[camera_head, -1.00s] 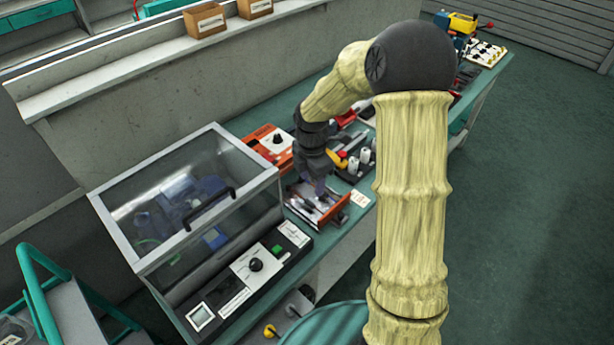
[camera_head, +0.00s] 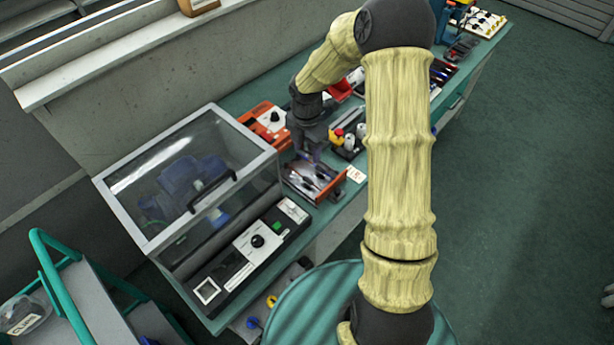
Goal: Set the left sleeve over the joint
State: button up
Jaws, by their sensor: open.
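My gripper (camera_head: 312,152) points down over the near part of the bench, just above the back of an orange-sided tray (camera_head: 333,187). Its jaws are open, and they look small and dark in this view. Several small dark and pale parts lie in the tray. I cannot tell which of them is the left sleeve or the joint, as they are too small here. My gripper and wrist hide part of the tray's back edge.
A clear-lidded case (camera_head: 187,180) with a control panel (camera_head: 249,258) stands left of the tray. An orange box (camera_head: 266,122) sits behind, and a dark rack with white and yellow pieces (camera_head: 349,143) to the right. A white card (camera_head: 356,174) lies at the bench edge. A teal cart (camera_head: 75,300) stands lower left.

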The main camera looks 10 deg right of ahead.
aim_at(307, 181)
notch_tip(307, 181, down, 13)
jog(key=shift+a+r+p, duration=0.1)
jog(key=shift+p, duration=0.65)
jog(key=shift+f, duration=0.55)
